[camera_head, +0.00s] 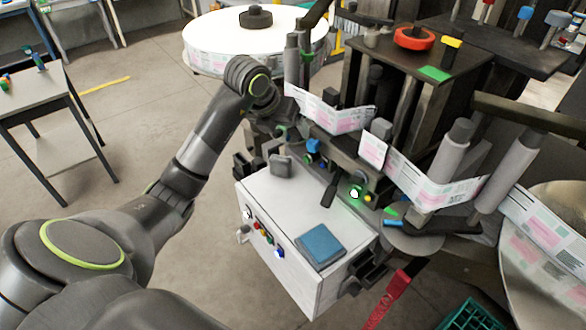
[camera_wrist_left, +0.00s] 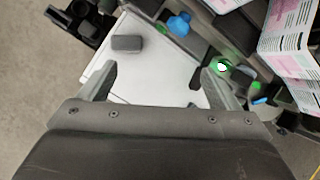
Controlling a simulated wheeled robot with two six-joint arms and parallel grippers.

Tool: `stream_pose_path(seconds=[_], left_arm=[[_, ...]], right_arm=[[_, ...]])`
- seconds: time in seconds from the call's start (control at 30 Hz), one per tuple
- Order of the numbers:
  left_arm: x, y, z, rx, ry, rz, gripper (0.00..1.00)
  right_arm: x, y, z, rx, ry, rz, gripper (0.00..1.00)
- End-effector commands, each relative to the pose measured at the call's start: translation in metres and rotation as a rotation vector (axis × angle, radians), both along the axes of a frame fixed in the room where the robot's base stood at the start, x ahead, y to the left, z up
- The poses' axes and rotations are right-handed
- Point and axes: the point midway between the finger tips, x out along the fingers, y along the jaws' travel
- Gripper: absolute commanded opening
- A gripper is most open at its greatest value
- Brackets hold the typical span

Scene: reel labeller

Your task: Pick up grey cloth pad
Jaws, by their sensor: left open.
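A small grey pad (camera_head: 280,165) lies on the white top of a cabinet (camera_head: 290,205), near its back left edge. In the left wrist view the grey pad (camera_wrist_left: 127,43) lies ahead of the fingertips, towards the left finger. My left gripper (camera_wrist_left: 158,78) is open and empty above the cabinet top, apart from the pad. In the head view the left gripper (camera_head: 284,132) is partly hidden behind my wrist and blends with the dark machine. My right gripper is not in view.
A blue pad (camera_head: 320,246) lies at the cabinet's front right. Labelling machine parts and a printed label web (camera_head: 335,115) stand close behind the cabinet. A large white reel (camera_head: 225,40) is at the back. The middle of the cabinet top is clear.

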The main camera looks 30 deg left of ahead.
Motion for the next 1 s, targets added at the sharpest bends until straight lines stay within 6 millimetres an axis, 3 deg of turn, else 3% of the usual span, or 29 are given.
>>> stream_pose_path(seconds=[0.1,0.23,0.73,0.8,1.0], left_arm=[[-0.017,0.023,-0.007,0.1,0.07,0.047,0.85],[-0.025,0.033,-0.011,0.142,0.103,0.07,0.85],[-0.006,0.037,-0.062,0.143,0.106,0.072,0.85],[-0.001,0.038,-0.07,0.138,0.113,0.072,0.85],[0.014,0.041,-0.105,0.14,0.11,0.072,0.85]], right_arm=[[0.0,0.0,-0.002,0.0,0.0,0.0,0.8],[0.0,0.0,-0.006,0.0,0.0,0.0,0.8],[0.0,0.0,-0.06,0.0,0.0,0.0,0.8],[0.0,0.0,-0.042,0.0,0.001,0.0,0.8],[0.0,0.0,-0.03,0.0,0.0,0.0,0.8]])
